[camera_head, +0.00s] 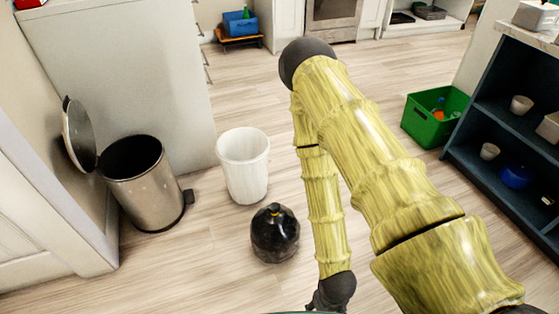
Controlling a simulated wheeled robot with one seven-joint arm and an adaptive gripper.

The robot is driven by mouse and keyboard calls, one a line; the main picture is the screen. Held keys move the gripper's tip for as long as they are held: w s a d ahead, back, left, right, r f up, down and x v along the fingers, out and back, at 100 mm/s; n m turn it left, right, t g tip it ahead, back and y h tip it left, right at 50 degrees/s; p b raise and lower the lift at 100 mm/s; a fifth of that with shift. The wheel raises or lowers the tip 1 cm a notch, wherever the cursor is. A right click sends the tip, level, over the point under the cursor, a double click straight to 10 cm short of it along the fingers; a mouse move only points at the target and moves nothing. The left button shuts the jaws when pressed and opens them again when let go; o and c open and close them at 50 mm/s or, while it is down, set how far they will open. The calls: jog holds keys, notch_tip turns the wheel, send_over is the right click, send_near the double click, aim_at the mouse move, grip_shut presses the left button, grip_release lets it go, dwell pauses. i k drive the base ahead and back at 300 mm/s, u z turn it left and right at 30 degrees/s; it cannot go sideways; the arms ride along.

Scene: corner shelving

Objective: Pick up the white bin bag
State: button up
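A white, slightly tapered bin-like container (243,165) stands upright on the floor near the middle left. I cannot tell whether a white bag lines it, and no separate white bag shows. A tied black bag (275,233) sits on the floor just in front of it. My gripper (330,299) shows only as a dark part at the bottom edge, right of the black bag and apart from it. Its fingertips are cut off by the frame, so its opening and contents are hidden.
A steel pedal bin (147,184) with its lid up stands at left beside a pale cabinet (120,75). A green crate (435,116) and dark shelves (510,130) with bowls are at right. My arm crosses the middle. Bare wooden floor surrounds the bins.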

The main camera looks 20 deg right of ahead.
aim_at(242, 153)
jog(key=z, duration=1.95)
jog(key=i, duration=0.8)
jog(key=u, duration=2)
